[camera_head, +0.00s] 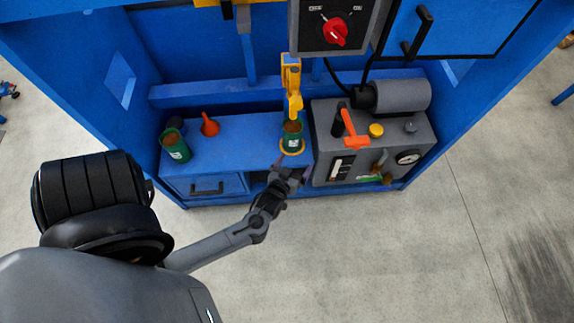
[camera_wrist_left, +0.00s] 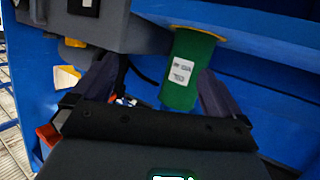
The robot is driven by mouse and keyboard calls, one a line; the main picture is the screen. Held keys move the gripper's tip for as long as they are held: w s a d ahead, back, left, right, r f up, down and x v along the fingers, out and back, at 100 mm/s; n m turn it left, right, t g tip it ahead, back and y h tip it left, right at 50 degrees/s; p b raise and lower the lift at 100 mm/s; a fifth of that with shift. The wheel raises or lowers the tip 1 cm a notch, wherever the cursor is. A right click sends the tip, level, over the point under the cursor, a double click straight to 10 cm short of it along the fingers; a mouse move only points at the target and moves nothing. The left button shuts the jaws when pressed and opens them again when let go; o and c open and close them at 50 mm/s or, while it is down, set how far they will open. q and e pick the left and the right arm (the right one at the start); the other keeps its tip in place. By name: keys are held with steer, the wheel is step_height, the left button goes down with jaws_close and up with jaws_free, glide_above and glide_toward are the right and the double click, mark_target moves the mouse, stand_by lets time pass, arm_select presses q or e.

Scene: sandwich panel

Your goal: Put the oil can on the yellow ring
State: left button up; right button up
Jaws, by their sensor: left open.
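A green oil can (camera_head: 292,137) with a white label and a brownish top stands upright on the yellow ring (camera_head: 292,152), near the right end of the blue bench. In the left wrist view this can (camera_wrist_left: 180,90) appears upside down, with the yellow ring (camera_wrist_left: 203,31) at its base. My left gripper (camera_head: 292,168) is open just in front of the can, with a finger toward each side in the left wrist view (camera_wrist_left: 157,72). The fingers look clear of the can. A second green can (camera_head: 175,148) stands at the bench's left end. My right gripper is not in view.
A red funnel (camera_head: 210,126) stands behind the bench's left part. A grey machine (camera_head: 330,172) with an orange-handled tool (camera_head: 354,138) stands just right. The bench middle (camera_head: 240,140) is clear.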

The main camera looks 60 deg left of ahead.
arm_select(q)
steer(key=s+d+r+m+g+h, duration=0.4)
steer(key=s+d+r, duration=0.1)
steer(key=d, duration=0.2)
steer(key=s+d+r+m+g+h, duration=0.4)
steer(key=s+d+r+m, duration=0.1)
steer(key=d, duration=0.3)
steer(key=shift+s+d+r+m, duration=0.3)
steer(key=shift+s+r, duration=0.05)
steer(key=shift+s, duration=0.45)
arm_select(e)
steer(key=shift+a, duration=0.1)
arm_select(q)
step_height(320, 180, up, 62)
steer(key=p, duration=6.2)
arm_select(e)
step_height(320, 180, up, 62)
arm_select(q)
step_height(320, 180, down, 58)
steer(key=b, duration=5.7)
steer(key=shift+r+b, duration=0.15)
steer(key=shift+b, duration=0.2)
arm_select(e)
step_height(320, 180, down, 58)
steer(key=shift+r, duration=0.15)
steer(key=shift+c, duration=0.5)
